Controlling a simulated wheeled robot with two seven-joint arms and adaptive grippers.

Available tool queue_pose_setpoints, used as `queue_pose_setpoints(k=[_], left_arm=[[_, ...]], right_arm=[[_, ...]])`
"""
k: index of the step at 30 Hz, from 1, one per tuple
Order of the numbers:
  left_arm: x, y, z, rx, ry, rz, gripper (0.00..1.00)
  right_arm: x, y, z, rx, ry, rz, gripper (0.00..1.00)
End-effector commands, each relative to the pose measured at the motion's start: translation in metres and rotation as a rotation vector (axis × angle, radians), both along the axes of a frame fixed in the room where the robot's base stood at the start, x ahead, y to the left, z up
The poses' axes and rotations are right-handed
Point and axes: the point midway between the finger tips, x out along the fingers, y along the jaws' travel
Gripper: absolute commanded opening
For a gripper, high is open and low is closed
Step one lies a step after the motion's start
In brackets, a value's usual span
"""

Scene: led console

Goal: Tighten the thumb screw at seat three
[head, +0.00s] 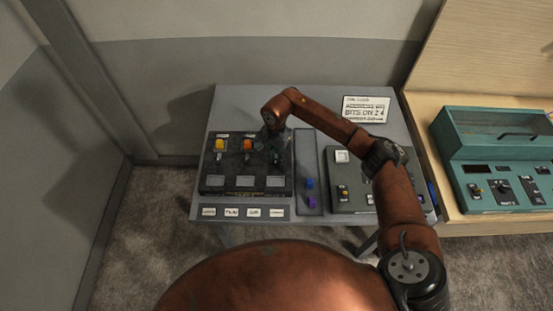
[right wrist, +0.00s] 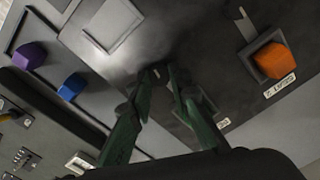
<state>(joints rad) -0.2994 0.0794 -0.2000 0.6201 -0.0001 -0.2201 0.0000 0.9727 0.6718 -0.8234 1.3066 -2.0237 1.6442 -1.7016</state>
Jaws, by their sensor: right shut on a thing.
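The black console panel (head: 246,190) carries a row of seats, with a yellow block (head: 220,145) in the first and an orange block (head: 248,146) in the second. The orange block also shows in the right wrist view (right wrist: 273,60). My right gripper (head: 276,152) is over the third seat and hides most of it. In the right wrist view its green fingers (right wrist: 162,78) close on a small thumb screw (right wrist: 157,73) at the panel, which is mostly hidden between the tips. How far the screw is turned cannot be told. My left gripper is not in view.
A narrow tray (head: 307,150) right of the panel holds a blue block (head: 309,184) and a purple block (head: 312,202). A second dark panel (head: 350,200) and a printed card (head: 366,109) are farther right. A teal console (head: 485,150) stands on the wooden bench.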

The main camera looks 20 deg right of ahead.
Motion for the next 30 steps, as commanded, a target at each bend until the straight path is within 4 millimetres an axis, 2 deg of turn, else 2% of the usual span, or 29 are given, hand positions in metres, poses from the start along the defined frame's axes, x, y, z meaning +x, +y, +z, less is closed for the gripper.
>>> queue_pose_setpoints(k=[3, 12, 30], left_arm=[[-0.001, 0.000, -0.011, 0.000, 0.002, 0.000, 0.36], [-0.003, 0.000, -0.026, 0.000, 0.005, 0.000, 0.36], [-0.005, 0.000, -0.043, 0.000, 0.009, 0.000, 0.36]], right_arm=[[0.000, -0.002, -0.003, -0.004, 0.000, -0.106, 0.00], [0.000, -0.002, -0.002, -0.005, 0.000, -0.391, 0.00], [-0.001, -0.002, 0.000, -0.004, -0.002, -0.962, 0.00]])
